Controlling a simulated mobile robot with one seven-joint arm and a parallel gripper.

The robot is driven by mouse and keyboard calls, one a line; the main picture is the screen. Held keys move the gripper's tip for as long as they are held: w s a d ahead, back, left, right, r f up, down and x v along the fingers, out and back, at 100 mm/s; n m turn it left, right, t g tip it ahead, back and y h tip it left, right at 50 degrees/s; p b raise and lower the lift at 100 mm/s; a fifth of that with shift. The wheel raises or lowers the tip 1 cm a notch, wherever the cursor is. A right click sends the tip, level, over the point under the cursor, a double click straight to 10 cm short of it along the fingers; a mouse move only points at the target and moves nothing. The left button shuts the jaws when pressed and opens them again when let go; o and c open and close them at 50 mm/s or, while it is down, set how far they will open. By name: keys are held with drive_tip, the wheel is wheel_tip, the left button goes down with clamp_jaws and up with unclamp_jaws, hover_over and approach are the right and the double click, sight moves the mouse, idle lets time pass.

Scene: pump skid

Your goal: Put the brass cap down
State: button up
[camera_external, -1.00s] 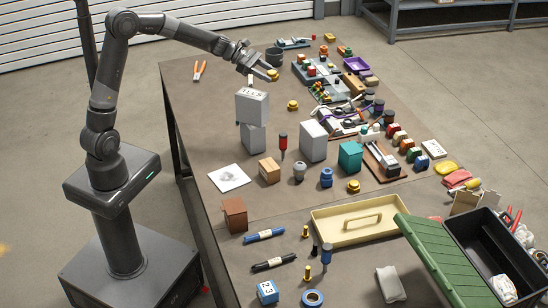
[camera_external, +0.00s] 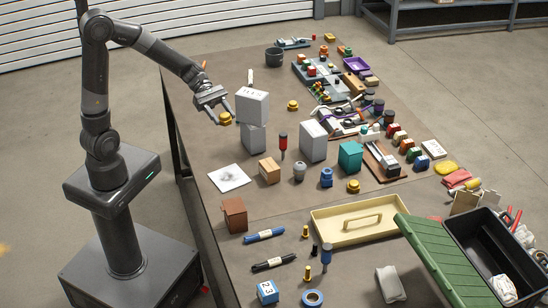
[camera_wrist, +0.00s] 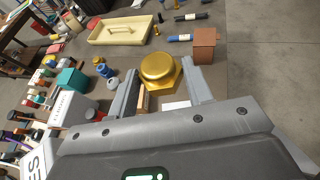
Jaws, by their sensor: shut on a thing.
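My gripper (camera_external: 222,114) is shut on the brass cap (camera_external: 226,118), a gold piece with a round top and hexagonal flange. The cap is held in the air near the left edge of the bench, just left of the stacked grey-white boxes (camera_external: 252,106). In the wrist view the cap (camera_wrist: 160,72) sits between the two grey fingers of my gripper (camera_wrist: 162,85), with bench and floor far below. Two similar brass caps rest on the bench, one behind the boxes (camera_external: 293,105) and one nearer the front (camera_external: 353,186).
A white sheet (camera_external: 229,177) with a grey mark, a cardboard box (camera_external: 269,170) and a brown box (camera_external: 235,214) lie along the left edge. A cream tray (camera_external: 330,236) stands in front.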

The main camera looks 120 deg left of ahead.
sight(226, 175)
wheel_tip(226, 175, down, 24)
drive_tip(key=shift+a+r, duration=0.1)
idle(0.8)
drive_tip(key=o, duration=1.1)
drive_tip(key=shift+c, duration=0.2)
drive_tip(key=v, duration=1.2)
drive_tip(key=shift+r, duration=0.1)
